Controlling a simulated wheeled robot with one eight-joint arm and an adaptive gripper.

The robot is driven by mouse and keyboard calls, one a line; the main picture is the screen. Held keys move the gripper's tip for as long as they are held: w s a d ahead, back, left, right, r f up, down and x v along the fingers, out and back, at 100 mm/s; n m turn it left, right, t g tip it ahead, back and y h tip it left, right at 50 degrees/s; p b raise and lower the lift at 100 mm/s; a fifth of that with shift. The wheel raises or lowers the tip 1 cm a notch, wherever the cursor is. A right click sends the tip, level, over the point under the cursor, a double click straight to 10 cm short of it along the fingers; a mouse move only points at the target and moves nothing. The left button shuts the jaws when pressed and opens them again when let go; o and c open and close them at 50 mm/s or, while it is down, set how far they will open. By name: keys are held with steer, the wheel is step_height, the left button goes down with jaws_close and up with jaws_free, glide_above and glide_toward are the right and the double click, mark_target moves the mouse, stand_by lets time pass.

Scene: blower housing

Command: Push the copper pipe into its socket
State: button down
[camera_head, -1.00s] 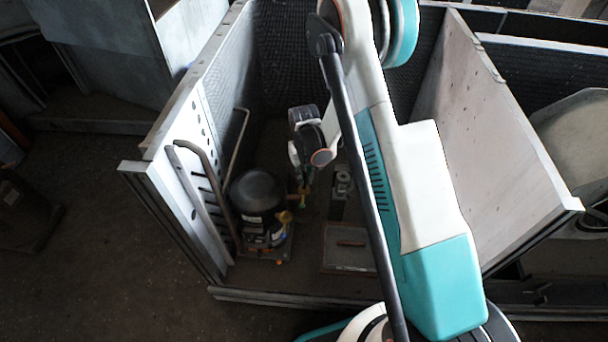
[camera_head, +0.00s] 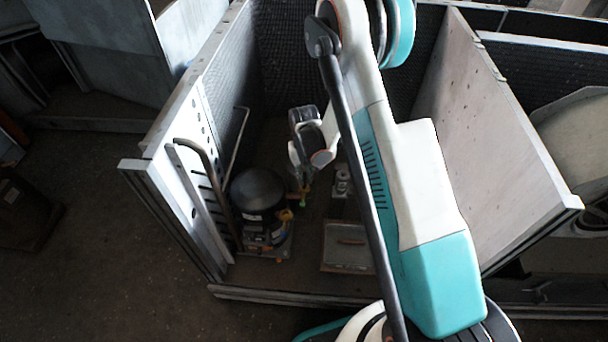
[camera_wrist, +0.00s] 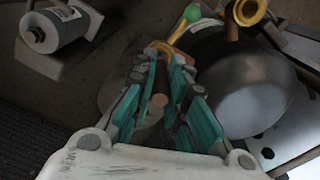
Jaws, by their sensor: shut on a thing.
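In the wrist view my gripper (camera_wrist: 160,62) has its two teal-sided fingers closed in around a tan-copper curved piece at the tips, which looks like the copper pipe (camera_wrist: 160,46). A round brown end shows lower down between the fingers. Much of the pipe is hidden by the fingers. A green ball-ended part (camera_wrist: 192,12) lies just beyond the tips. A copper stub (camera_wrist: 232,28) and a yellow brass ring (camera_wrist: 248,10) stand to the right; I cannot tell which part is the socket. In the head view my gripper is small and dark beside the black compressor (camera_head: 258,192).
The compressor's dark dome (camera_wrist: 235,85) is close on the right in the wrist view. In the head view, a bent pipe (camera_head: 205,160) runs along the left panel, and a flat tray (camera_head: 347,247) lies on the housing floor.

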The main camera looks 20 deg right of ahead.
steer(key=shift+f, duration=0.6)
stand_by(0.9)
steer(key=c, duration=1.5)
jaws_free()
steer(key=o, duration=0.5)
steer(key=shift+c, duration=0.2)
steer(key=shift+r+p, duration=1.55)
steer(key=shift+r, duration=1.95)
